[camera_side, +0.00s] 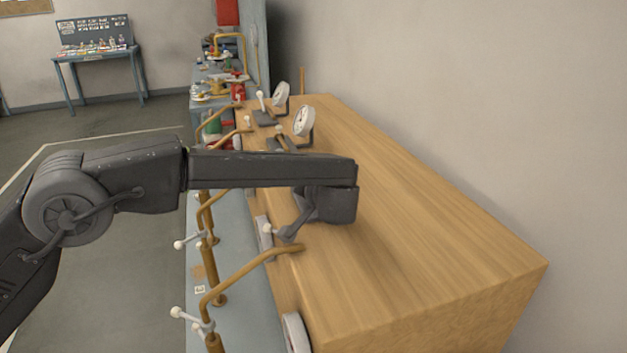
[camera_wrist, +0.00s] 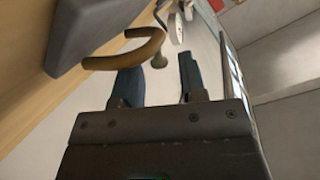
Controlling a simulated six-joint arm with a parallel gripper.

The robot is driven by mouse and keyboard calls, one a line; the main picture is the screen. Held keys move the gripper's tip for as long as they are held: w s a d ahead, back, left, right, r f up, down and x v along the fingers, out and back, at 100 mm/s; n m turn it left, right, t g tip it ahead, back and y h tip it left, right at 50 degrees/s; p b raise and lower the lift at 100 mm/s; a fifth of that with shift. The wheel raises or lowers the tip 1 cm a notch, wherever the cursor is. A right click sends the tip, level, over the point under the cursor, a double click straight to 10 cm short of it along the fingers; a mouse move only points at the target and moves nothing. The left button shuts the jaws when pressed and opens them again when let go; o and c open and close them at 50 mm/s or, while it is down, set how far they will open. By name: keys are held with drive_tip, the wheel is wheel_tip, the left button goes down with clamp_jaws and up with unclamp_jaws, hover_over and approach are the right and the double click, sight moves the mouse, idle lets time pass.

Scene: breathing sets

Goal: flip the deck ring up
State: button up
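I cannot pick out the deck ring with certainty. In the wrist view a curved brown piece (camera_wrist: 125,58) crosses just beyond the left finger; I cannot tell whether it is the ring or a bent pipe. My gripper (camera_wrist: 158,75) has its two dark blue fingers apart, with a visible gap between them. A small round knob (camera_wrist: 160,61) shows past that gap; I see nothing clearly clamped. In the side view my dark wrist is low over the left edge of the wooden box (camera_side: 430,230), and the fingers are not clearly distinguishable there.
Bent brass pipes (camera_side: 245,270) with white-knobbed levers (camera_side: 180,313) line the box's left side. The box's right top is bare, with a wall beyond.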

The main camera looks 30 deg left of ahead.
clamp_jaws()
drive_tip(key=w+d+m, duration=0.1)
drive_tip(key=m+g+y, duration=0.1)
drive_tip(key=m, duration=0.1)
drive_tip(key=shift+w+d+r+g, duration=0.3)
drive_tip(key=shift+w+d+r, duration=0.05)
drive_tip(key=shift+w+d+m+g+y, duration=0.3)
drive_tip(key=shift+w+d+m+y, duration=0.35)
drive_tip(key=shift+m, duration=0.45)
drive_tip(key=shift+a, duration=0.1)
drive_tip(key=shift+s, duration=0.1)
idle(0.3)
drive_tip(key=shift+o, duration=0.7)
unclamp_jaws()
